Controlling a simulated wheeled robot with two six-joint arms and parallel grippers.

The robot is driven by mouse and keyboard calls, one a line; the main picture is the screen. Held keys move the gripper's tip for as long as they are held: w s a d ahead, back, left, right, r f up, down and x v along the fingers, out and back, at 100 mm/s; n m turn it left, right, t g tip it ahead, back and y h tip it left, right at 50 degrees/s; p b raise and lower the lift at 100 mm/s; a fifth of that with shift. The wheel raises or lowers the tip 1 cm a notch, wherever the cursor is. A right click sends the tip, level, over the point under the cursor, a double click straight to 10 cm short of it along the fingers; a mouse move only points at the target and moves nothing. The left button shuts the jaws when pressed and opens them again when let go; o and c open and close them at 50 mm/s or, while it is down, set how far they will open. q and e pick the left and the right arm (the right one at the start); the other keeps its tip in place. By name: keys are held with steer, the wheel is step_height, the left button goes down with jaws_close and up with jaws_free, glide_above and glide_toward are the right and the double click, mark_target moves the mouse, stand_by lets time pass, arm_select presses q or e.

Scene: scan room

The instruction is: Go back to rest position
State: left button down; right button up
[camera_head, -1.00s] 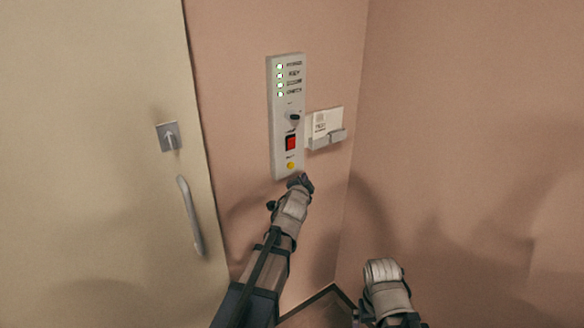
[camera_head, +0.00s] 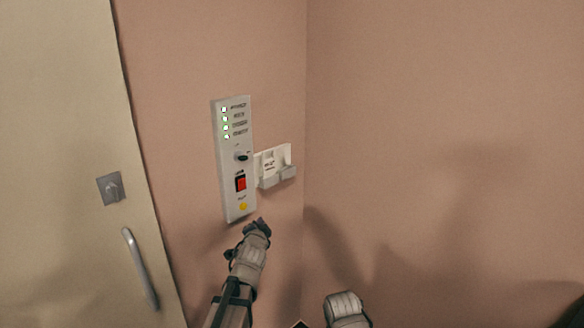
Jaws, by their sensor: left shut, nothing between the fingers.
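My left gripper (camera_head: 257,228) is shut and empty, just below and to the right of the yellow button on the wall panel. I cannot tell how far its tip is from the wall. The wall panel (camera_head: 232,180) is a tall pale plate with lit lamps at its top, a dark knob (camera_head: 242,157), a red switch (camera_head: 241,183) and a yellow button (camera_head: 243,206). My right arm (camera_head: 345,308) shows only in part at the bottom edge. The fingers of my right gripper are not visible.
A small wall holder (camera_head: 277,178) with a white card (camera_head: 271,163) is right of the panel. A beige door (camera_head: 60,120) with a long handle (camera_head: 139,268) and a square lock plate (camera_head: 111,188) is on the left. The pink wall (camera_head: 440,120) on the right is bare.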

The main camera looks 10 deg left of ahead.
arm_select(q)
steer(key=s+d+f+n+g, duration=0.2)
steer(key=s+d+f+g, duration=0.2)
steer(key=s+f, duration=0.25)
steer(key=s+d+f+n+g, duration=0.2)
steer(key=s+d+f+g, duration=0.1)
steer(key=s+d+f, duration=0.3)
steer(key=s+d+f+n+g, duration=0.1)
steer(key=s+g, duration=0.3)
steer(key=s, duration=0.6)
steer(key=s+d+f+n+g, duration=0.1)
steer(key=s+d+f+g, duration=0.1)
steer(key=s, duration=0.8)
steer(key=shift+s+d+g+h, duration=0.3)
steer(key=shift+d+g+h, duration=0.1)
steer(key=shift+d+g, duration=0.55)
steer(key=shift+f, duration=0.1)
